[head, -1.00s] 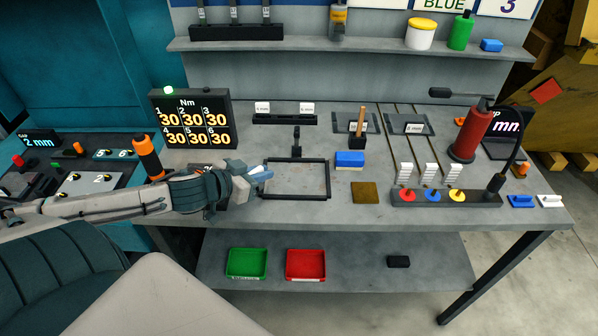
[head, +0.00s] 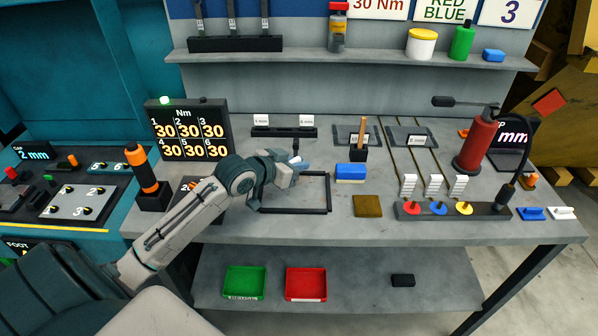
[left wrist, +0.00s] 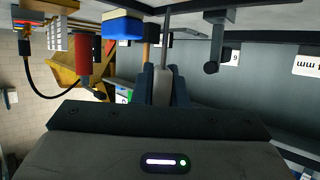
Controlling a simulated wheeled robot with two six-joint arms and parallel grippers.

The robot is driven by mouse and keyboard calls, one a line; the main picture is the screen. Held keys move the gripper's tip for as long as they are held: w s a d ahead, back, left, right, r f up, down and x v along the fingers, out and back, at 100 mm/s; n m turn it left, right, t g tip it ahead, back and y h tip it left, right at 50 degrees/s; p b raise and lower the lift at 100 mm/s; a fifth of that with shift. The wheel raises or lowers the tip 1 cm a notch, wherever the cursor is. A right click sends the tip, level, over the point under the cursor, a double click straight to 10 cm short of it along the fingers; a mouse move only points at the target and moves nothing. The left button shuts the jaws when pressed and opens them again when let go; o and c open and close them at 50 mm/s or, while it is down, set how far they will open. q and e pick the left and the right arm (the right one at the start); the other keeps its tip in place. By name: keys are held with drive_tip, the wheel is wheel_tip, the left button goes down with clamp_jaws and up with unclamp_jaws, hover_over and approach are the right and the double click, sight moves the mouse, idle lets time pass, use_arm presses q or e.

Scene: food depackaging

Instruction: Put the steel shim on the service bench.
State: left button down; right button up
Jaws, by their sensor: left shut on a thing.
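My left gripper (head: 299,163) is over the grey service bench (head: 300,226), at the back left part of a black rectangular frame. It is shut on a thin grey piece (left wrist: 168,58), which looks like the steel shim and shows between the fingers in the left wrist view. In the head view the shim is too small and too hidden by the gripper to tell apart. I cannot tell whether it touches the bench. My right gripper is not in view.
The black frame (head: 329,192) lies on the bench under my arm. A blue-and-white block (head: 350,172) and a brown square pad (head: 367,206) are to its right. A black rack (head: 285,131) stands behind. Bare bench lies in front of the frame.

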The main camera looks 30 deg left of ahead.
use_arm(q)
drive_tip(key=shift+w, duration=0.2)
drive_tip(key=shift+f, duration=0.3)
wheel_tip(320, 180, down, 2)
drive_tip(key=shift+f+p, duration=0.15)
drive_tip(key=shift+p, duration=0.55)
drive_tip(key=shift+f, duration=0.3)
drive_tip(key=shift+f, duration=0.1)
drive_tip(key=shift+f, duration=0.15)
drive_tip(key=c, duration=1.5)
unclamp_jaws()
drive_tip(key=shift+o, duration=0.2)
